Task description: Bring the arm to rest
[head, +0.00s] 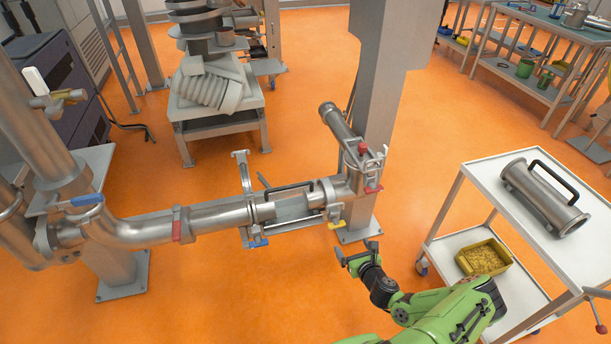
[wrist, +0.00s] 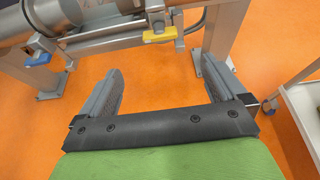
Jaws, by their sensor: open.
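My gripper (head: 357,248) is on my green arm at the lower middle of the head view. It is in front of and below the right end of the steel pipe line (head: 207,219). In the wrist view my gripper (wrist: 158,92) has its two fingers spread wide, with only orange floor between them. It is open, empty and apart from the pipework. The frame under the pipe, with a yellow-handled clamp (wrist: 160,35), lies just beyond the fingertips.
A white cart (head: 480,185) stands at the right with a handled steel cylinder (head: 543,196) on top and a yellow bin (head: 484,258) below. A grey column (head: 378,110) rises behind the pipe's right end. Orange floor is free between cart and pipe.

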